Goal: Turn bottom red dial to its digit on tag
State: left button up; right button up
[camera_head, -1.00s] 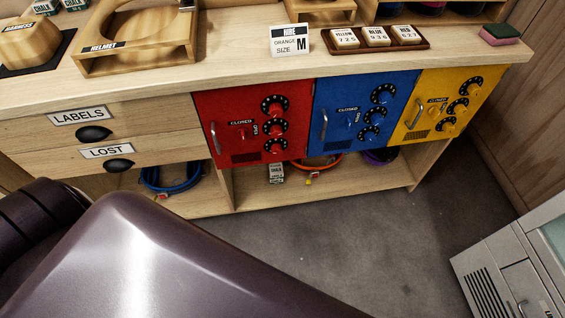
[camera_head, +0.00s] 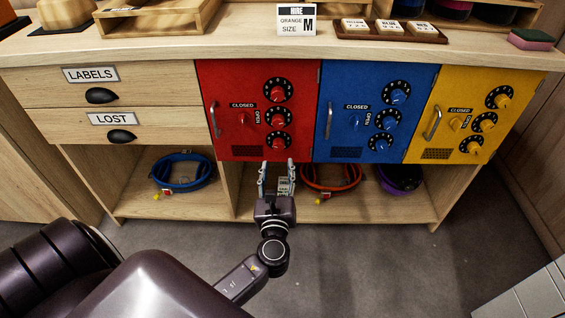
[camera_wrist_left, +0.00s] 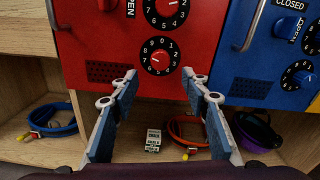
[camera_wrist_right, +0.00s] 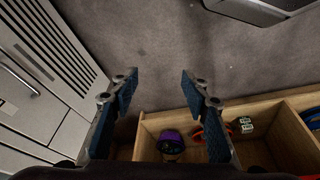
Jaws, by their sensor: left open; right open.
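The red cabinet (camera_head: 230,90) has a column of three black dials with red knobs. The bottom red dial (camera_head: 277,140) is lowest, and it also shows in the left wrist view (camera_wrist_left: 159,57) with white digits around its knob. The red tag (camera_head: 422,28) lies on the counter; its digits are too small to read surely. My left gripper (camera_head: 276,166) is open and empty, just below and in front of the bottom dial, apart from it. In its wrist view the dial sits above and between the fingertips. My right gripper (camera_wrist_right: 159,76) is open and empty over the floor, away from the dials.
The blue cabinet (camera_head: 340,85) and yellow cabinet (camera_head: 447,90) stand to the right with similar dials. Drawers (camera_head: 150,95) are at left. The open shelf below holds a blue loop (camera_head: 182,185), a red-orange loop (camera_head: 330,190) and a purple item (camera_head: 400,182). The floor in front is clear.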

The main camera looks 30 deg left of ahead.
aim_at(279, 147)
pick_arm(q)
jog(key=x, duration=0.3)
jog(key=shift+r, duration=0.35)
jog(key=x, duration=0.3)
jog(key=shift+w+a+f+b, duration=0.1)
jog(key=shift+w+a+b, duration=0.1)
jog(key=shift+w+b, duration=0.15)
jog(key=shift+w+a, duration=0.35)
jog(key=shift+w, duration=0.1)
pick_arm(e)
jog(key=w, duration=0.1)
jog(key=w+a+r+t, duration=0.1)
jog(key=w, duration=0.1)
jog(key=w+t, duration=0.1)
jog(key=w, duration=0.1)
jog(key=shift+a+r+y, duration=0.2)
jog(key=shift+a+y, duration=0.05)
jog(key=shift+y, duration=0.05)
